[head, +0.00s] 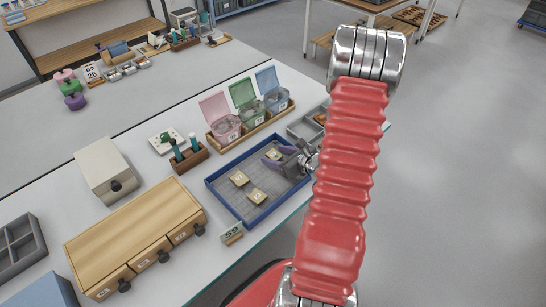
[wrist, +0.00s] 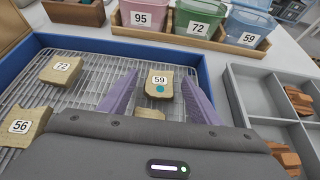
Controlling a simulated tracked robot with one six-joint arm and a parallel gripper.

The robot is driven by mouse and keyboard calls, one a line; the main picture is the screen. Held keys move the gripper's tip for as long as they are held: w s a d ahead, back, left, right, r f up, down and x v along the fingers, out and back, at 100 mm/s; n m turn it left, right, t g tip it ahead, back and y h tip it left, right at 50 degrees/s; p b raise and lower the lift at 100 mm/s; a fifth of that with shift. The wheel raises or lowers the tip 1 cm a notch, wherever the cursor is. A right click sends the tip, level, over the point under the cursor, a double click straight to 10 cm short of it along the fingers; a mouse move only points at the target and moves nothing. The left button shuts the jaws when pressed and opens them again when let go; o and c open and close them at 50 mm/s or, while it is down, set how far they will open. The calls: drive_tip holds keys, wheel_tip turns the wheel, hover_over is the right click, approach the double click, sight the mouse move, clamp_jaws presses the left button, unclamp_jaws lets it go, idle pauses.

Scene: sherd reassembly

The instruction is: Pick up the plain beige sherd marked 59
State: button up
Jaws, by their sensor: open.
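The beige sherd marked 59 (wrist: 158,85) lies on the wire rack of the blue-rimmed tray (head: 219,203). It has a white label and a teal dot on its face. My gripper (wrist: 162,76) has its two purple fingers spread, one on each side of this sherd in the wrist view, with gaps at both sides. In the head view, my gripper (head: 275,156) is over the tray's far right part, at a small beige sherd (head: 272,154).
Sherds marked 72 (wrist: 61,70) and 56 (wrist: 22,126) lie left of my gripper on the rack. Lidded bins marked 95 (wrist: 141,17), 72 (wrist: 199,27) and 59 (wrist: 248,35) stand behind the tray. A grey compartment tray (wrist: 262,102) with reddish pieces is at right.

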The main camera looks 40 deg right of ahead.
sight(277, 157)
drive_tip(key=shift+c, duration=0.6)
drive_tip(key=c, duration=1)
drive_tip(key=shift+r, duration=0.15)
wheel_tip(277, 157, up, 10)
idle(0.5)
